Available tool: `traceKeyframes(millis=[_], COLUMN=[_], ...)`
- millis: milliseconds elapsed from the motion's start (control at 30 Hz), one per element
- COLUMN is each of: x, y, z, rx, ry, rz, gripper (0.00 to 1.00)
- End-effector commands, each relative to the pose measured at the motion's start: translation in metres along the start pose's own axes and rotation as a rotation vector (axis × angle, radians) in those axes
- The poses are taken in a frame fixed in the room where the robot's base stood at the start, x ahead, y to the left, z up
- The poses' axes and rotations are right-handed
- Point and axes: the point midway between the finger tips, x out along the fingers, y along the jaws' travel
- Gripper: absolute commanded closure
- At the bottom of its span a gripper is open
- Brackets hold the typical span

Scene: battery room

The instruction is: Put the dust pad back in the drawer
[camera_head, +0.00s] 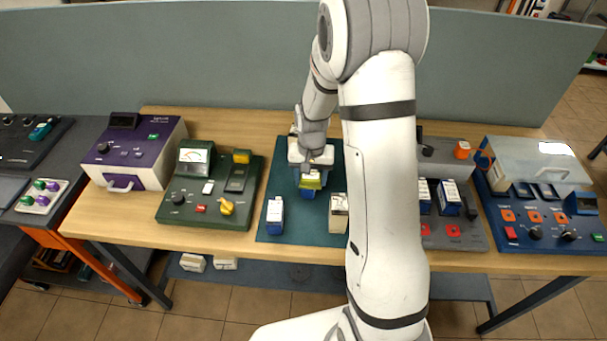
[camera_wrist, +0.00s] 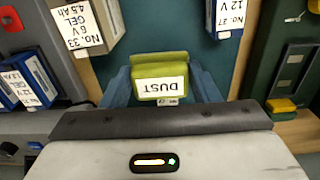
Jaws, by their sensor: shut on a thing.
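The dust pad (camera_wrist: 160,66) is a yellow-green block with a white label reading DUST, upside down in the wrist view. My gripper (camera_wrist: 163,92) is shut on it, with a blue finger at each side. In the head view my gripper (camera_head: 309,190) holds the pad (camera_head: 313,182) over the teal mat (camera_head: 305,233) at the middle of the bench. I cannot tell its exact height above the mat. I cannot tell whether this front is the drawer.
A blue battery (camera_head: 275,214) and a beige battery (camera_head: 338,213) stand on the mat's front part. A green meter panel (camera_head: 210,196) lies left of the mat. A grey unit (camera_head: 457,230) with batteries and a blue control panel (camera_head: 545,225) are at the right. A grey partition (camera_head: 215,60) stands behind.

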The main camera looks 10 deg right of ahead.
Motion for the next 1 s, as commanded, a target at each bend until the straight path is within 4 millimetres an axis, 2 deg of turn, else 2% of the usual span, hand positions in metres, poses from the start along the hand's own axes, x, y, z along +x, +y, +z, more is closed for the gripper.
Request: traceKeyframes(millis=[300,433,500,700,800,1000], x=[0.052,0.065,0.071,0.107,0.114,0.111], y=[-0.004,-0.005,-0.005,-0.006,-0.006,-0.007], z=[0.002,0.002,0.002,0.004,0.003,0.003], rx=[-0.012,-0.014,-0.015,-0.016,-0.017,-0.018], ry=[-0.001,0.0,0.0,-0.005,-0.002,0.001], rz=[0.0,0.0,0.0,0.001,0.001,0.0], gripper=[0.69,0.69,0.77,0.81,0.81,0.81])
